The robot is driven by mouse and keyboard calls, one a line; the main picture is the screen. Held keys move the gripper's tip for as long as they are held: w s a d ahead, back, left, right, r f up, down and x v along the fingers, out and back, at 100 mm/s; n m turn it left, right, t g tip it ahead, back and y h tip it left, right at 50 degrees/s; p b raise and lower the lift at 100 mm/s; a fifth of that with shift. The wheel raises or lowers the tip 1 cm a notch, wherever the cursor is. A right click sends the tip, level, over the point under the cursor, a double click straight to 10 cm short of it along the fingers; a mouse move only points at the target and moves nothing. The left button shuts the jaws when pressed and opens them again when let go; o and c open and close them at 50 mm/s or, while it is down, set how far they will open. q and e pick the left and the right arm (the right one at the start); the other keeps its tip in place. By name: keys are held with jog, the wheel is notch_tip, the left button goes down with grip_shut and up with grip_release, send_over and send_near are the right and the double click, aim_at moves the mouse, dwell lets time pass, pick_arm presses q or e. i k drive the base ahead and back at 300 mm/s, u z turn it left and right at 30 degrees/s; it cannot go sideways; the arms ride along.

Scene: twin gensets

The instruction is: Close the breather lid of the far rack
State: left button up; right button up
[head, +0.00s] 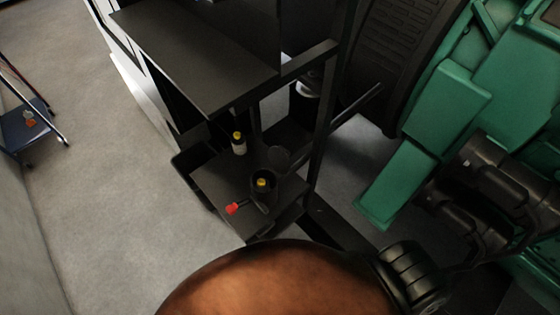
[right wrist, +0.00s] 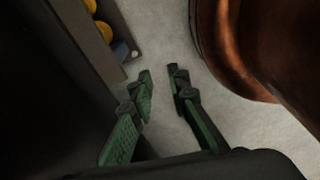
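In the head view a dark rack (head: 205,50) stands near the middle. Its lower shelf (head: 222,182) holds a short black cup-like fitting (head: 263,190) with yellow inside its top. A dark round disc (head: 279,157), which looks like a raised lid, stands just behind it; I cannot tell whether they are joined. Neither gripper shows in the head view. My right gripper (right wrist: 160,75) shows in the right wrist view, its two green-black fingers apart with only floor seen between them. No lid shows in that view.
On the shelf are a yellow-capped bottle (head: 239,144) and a red handle (head: 232,208). A large rust-brown rounded body (head: 270,285) fills the bottom and shows near my right gripper (right wrist: 245,50). Green machinery (head: 440,110) stands right. Floor (head: 100,150) is clear left, before a blue cart (head: 22,130).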

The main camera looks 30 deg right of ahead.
aim_at(278, 159)
jog(key=u, duration=0.8)
jog(key=k, duration=0.8)
jog(key=z, duration=0.95)
